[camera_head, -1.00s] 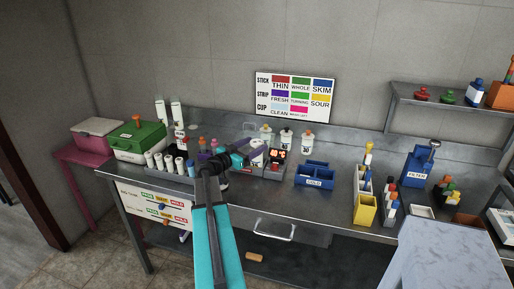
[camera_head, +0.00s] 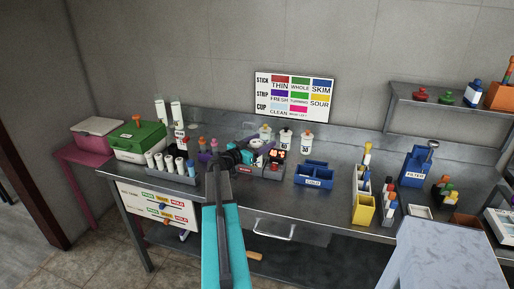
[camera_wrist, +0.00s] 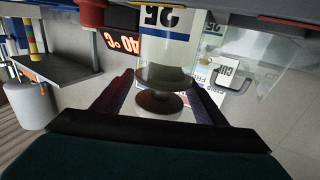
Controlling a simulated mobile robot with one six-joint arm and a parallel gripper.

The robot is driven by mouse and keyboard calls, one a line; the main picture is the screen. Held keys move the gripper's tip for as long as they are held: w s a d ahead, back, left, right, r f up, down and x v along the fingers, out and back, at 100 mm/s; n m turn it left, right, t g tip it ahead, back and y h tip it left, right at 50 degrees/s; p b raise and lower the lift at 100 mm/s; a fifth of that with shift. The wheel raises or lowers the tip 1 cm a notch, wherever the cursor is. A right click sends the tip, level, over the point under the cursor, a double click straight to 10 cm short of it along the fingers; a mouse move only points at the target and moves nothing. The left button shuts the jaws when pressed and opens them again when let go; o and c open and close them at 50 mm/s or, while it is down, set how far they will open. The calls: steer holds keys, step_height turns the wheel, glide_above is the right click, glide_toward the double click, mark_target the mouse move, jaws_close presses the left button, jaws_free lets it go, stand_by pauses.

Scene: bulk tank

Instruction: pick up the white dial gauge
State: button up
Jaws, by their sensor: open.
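A small white rounded thing (camera_head: 256,142), which looks like the white dial gauge, shows beside my gripper (camera_head: 262,151) on the bench in the head view. It is small and partly hidden, so its face cannot be read. In the wrist view my gripper (camera_wrist: 162,80) is open, with its dark purple fingers apart. I cannot tell whether the gauge lies between the fingers.
A red-lit temperature display (camera_wrist: 124,43) stands close by. Labelled bottles (camera_head: 286,139) line the back of the bench. A grey rack of white tubes (camera_head: 178,174) is left of my arm; a blue divided bin (camera_head: 314,174) is right, with clear steel bench (camera_head: 333,197) around it.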

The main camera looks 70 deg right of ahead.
steer(key=c, duration=1.2)
steer(key=shift+r, duration=0.15)
step_height(320, 180, up, 18)
steer(key=shift+f+b, duration=0.1)
steer(key=shift+b, duration=0.5)
